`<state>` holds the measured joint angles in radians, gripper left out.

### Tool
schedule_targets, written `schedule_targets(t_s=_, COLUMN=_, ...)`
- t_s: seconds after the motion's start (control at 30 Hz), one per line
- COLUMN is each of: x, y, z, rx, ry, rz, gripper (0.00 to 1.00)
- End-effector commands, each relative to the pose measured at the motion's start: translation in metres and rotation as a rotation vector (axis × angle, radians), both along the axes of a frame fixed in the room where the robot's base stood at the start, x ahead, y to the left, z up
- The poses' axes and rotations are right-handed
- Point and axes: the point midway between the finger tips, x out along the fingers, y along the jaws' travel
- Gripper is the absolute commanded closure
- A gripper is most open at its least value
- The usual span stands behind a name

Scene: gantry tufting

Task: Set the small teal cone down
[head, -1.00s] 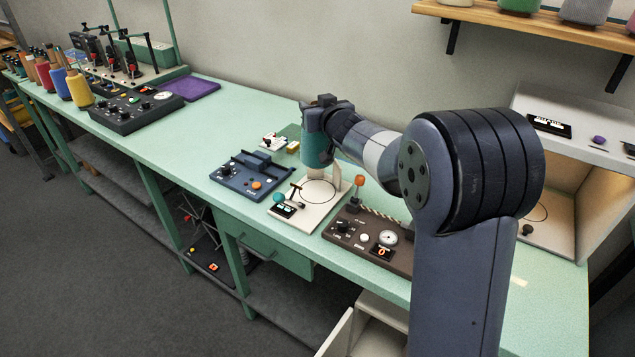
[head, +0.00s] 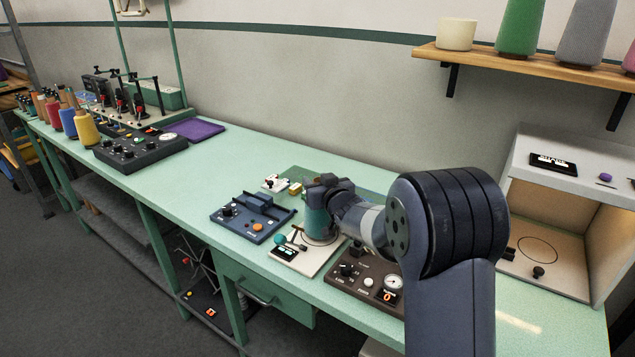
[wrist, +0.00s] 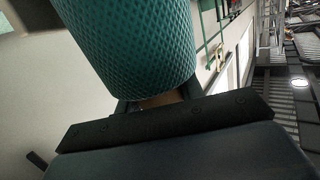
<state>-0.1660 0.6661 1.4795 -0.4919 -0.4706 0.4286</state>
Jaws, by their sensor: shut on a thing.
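The small teal cone (head: 318,223) is upright over the circle on the white plate of a small device (head: 312,258) on the bench. Its lower end overlaps the ring; I cannot tell whether it touches the plate. My gripper (head: 322,190) is shut on the cone, and my arm reaches in from the right. In the wrist view the textured teal cone (wrist: 125,45) fills the upper middle, with a bit of tan core showing beside the dark gripper body. The fingertips are mostly hidden.
A blue device (head: 254,217) stands left of the plate and a brown control box (head: 366,278) close to its right. A small white device (head: 274,183) and a yellow block (head: 295,188) lie behind. A white booth (head: 560,215) stands at right. The bench's left-middle is clear.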

Motion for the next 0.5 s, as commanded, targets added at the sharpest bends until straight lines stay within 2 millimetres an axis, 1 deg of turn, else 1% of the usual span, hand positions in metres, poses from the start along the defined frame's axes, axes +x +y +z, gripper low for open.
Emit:
schedule_targets(t_s=0.07, x=0.0001, y=0.0001, z=-0.0034, rx=0.0, ry=-0.001, rz=0.0, gripper=1.0)
schedule_targets(t_s=0.1, x=0.0, y=0.0001, z=-0.0032, rx=0.0, ry=0.0, rz=0.0, gripper=0.62)
schedule_targets(t_s=0.33, x=0.0, y=0.0, z=-0.0027, rx=0.0, ry=0.001, rz=0.0, gripper=0.44)
schedule_targets(t_s=0.37, x=0.0, y=0.0, z=-0.0026, rx=0.0, ry=0.0, rz=0.0, gripper=0.42)
schedule_targets(t_s=0.5, x=0.0, y=0.0, z=-0.0026, rx=0.0, ry=0.0, rz=0.0, gripper=0.42)
